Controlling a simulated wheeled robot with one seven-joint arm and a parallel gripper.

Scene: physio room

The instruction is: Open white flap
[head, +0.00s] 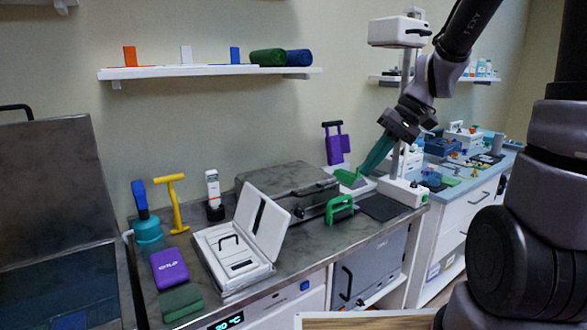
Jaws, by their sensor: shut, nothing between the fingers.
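A white case (222,275) sits on the counter left of centre. Its white lid (270,232), the only large white flap I can make out, stands raised and tilted on the case's right side. Inside the case is a white panel with a black handle (229,241), lying flat. My gripper (364,173) has long teal fingers, shut and empty. It points down and left at the back right of the counter, well to the right of the white case. Its tips are close to a green piece (348,178) on a white base; I cannot tell whether they touch.
A grey closed case (285,185) and a green handle (340,208) lie between the white case and my gripper. A white post stand (403,190) rises beside my arm. A purple box (169,269), yellow tool (174,205) and teal pot (147,230) are left. A shelf (210,72) hangs above.

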